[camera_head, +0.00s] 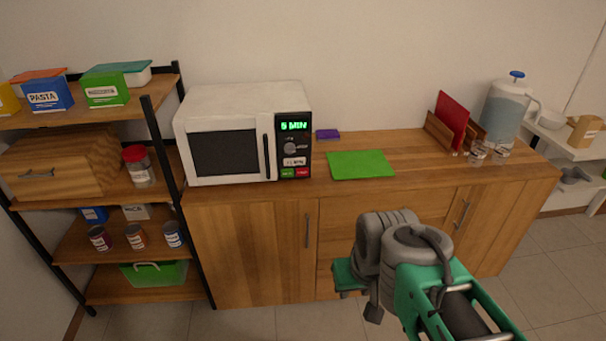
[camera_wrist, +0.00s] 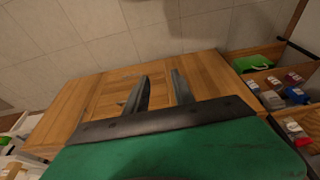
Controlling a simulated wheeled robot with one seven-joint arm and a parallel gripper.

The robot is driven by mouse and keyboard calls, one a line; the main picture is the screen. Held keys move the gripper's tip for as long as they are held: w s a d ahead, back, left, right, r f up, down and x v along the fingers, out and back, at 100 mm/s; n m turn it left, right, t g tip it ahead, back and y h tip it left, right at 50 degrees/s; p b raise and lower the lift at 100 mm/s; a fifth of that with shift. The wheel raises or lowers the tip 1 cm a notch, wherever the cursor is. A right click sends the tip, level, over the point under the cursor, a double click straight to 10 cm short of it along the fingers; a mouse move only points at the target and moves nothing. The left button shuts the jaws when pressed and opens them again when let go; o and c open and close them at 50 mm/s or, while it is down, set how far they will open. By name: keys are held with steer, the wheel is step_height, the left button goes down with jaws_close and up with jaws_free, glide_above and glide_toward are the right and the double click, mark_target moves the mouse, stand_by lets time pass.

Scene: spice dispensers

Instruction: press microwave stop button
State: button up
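A white microwave (camera_head: 222,105) stands on the wooden cabinet, with its dark door closed. Its control panel at the right has a lit green display (camera_head: 293,125), a knob and a red button (camera_head: 301,172) at the bottom right, beside a green button (camera_head: 287,173). The button lettering is too small to read surely. My arm reaches in from the lower right, in front of the cabinet and well apart from the microwave. In the wrist view my gripper (camera_wrist: 160,88) has its two fingers apart with nothing between them. The microwave does not show in the wrist view.
A green board (camera_head: 360,164) lies right of the microwave, with a purple box (camera_head: 328,134) behind it. A pitcher (camera_head: 505,108), glasses and a red board in a rack stand further right. A loaded shelf (camera_head: 140,292) stands left. Floor in front is free.

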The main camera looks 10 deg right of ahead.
jaws_close()
stand_by(1.4)
